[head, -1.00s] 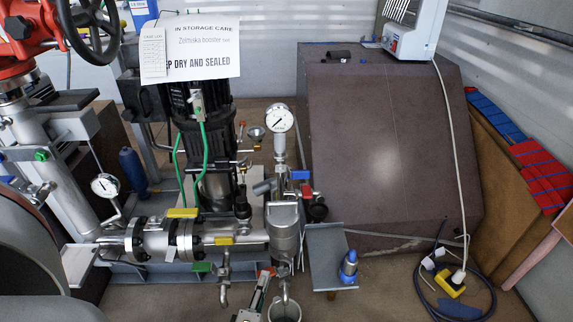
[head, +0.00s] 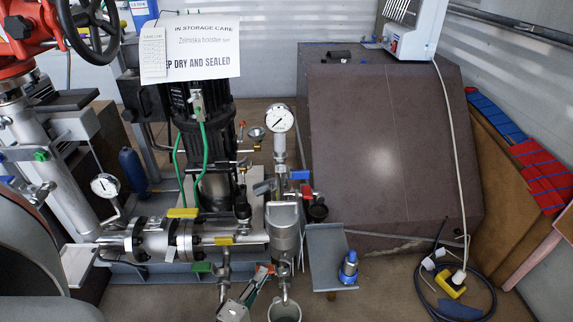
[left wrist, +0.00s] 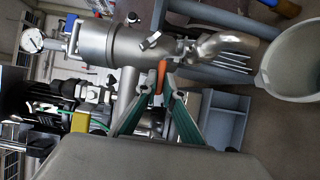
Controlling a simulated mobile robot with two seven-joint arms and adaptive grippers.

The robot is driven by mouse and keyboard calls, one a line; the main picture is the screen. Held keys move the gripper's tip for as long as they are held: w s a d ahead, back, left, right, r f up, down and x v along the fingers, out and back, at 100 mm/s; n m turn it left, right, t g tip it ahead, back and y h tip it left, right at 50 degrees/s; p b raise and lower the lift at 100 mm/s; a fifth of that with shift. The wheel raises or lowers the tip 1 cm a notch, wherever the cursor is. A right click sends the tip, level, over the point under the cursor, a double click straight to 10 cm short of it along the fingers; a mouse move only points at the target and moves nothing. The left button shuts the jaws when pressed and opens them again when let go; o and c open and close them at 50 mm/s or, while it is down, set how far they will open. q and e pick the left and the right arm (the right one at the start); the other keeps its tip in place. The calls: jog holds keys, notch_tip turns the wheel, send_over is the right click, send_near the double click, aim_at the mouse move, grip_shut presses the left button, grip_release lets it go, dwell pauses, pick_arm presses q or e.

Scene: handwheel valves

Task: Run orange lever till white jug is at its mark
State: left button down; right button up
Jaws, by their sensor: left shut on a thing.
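The orange lever (left wrist: 162,77) sits on a small steel valve under the steel vessel. My left gripper (head: 266,270) is shut on it, its green-sided fingers on either side of the lever in the left wrist view (left wrist: 161,88). The white jug (head: 285,313) stands below the curved steel spout (head: 285,292), cut off by the bottom edge in the head view. It also shows at the right of the left wrist view (left wrist: 293,62). I cannot make out its mark, its level or any flow. My right gripper is not in view.
Yellow levers (head: 183,212) and a green lever (head: 201,266) sit on nearby pipework. A grey side shelf (head: 325,250) with a blue bottle (head: 348,268) stands right of the vessel. A dial gauge (head: 279,118) rises above. A cable coil (head: 470,292) lies on the floor at right.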

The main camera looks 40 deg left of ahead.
pick_arm(q)
jog(key=shift+w+a+m+h, duration=0.15)
jog(key=shift+a+m+h, duration=0.15)
jog(key=shift+m+h, duration=0.25)
jog(key=c, duration=1.8)
grip_release()
jog(key=shift+d, duration=0.15)
jog(key=shift+v, duration=3.05)
